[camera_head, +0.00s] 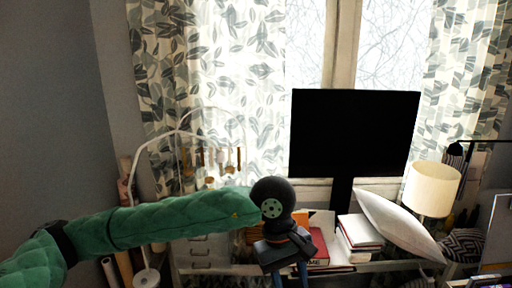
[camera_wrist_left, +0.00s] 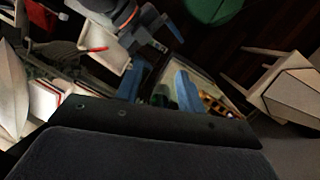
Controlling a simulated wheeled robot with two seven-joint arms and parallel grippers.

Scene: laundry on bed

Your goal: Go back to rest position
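My left arm, in a green padded sleeve, reaches in from the left of the head view. Its left gripper (camera_head: 291,276) points down at the bottom edge, in front of the shelf with books. In the left wrist view the two blue fingers of the left gripper (camera_wrist_left: 160,88) stand apart with nothing held between them. My right arm does not show in the head view. A dark gripper-like part with a red ring at the top of the left wrist view may be my right gripper (camera_wrist_left: 125,25); its fingers are unclear.
A thin white curved stand (camera_head: 139,165) rises behind my left arm. A pale box-like piece (camera_wrist_left: 292,92) lies at right in the left wrist view.

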